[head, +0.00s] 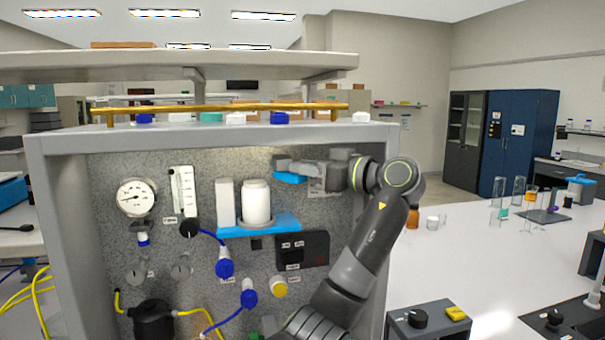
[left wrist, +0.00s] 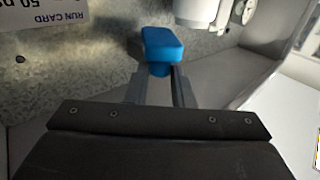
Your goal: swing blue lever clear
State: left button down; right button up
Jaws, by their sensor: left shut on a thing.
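The blue lever (head: 289,178) is at the upper middle of the speckled panel in the head view, to the right of the white canister. In the left wrist view its blue rounded handle (left wrist: 161,45) sticks up at the ends of my fingers. My left gripper (head: 291,166) reaches it from the right, and in the left wrist view the two fingers (left wrist: 158,77) are shut on the lever. The lever's pivot is hidden. My right gripper is not in view.
A blue shelf (head: 260,227) with a white canister (head: 256,203) is just left of the gripper. Below are a black box (head: 302,249), blue connectors (head: 225,262) and a yellow knob (head: 279,286). A brass rail (head: 225,108) runs above. The frame's right wall (head: 378,155) is close to my arm.

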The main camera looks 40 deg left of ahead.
pick_arm(q)
jog(key=shift+w+r+n+g, duration=0.1)
jog(key=shift+w+n+g, duration=0.25)
jog(key=shift+g, duration=0.3)
jog(key=shift+w+n+g, duration=0.15)
jog(key=shift+n+g, duration=0.3)
jog(key=shift+g, duration=0.2)
jog(key=c, duration=1.6)
grip_release()
jog(key=shift+a, duration=0.1)
jog(key=o, duration=0.3)
jog(key=shift+a, duration=0.1)
jog(key=shift+o, duration=0.2)
jog(key=shift+s, duration=0.1)
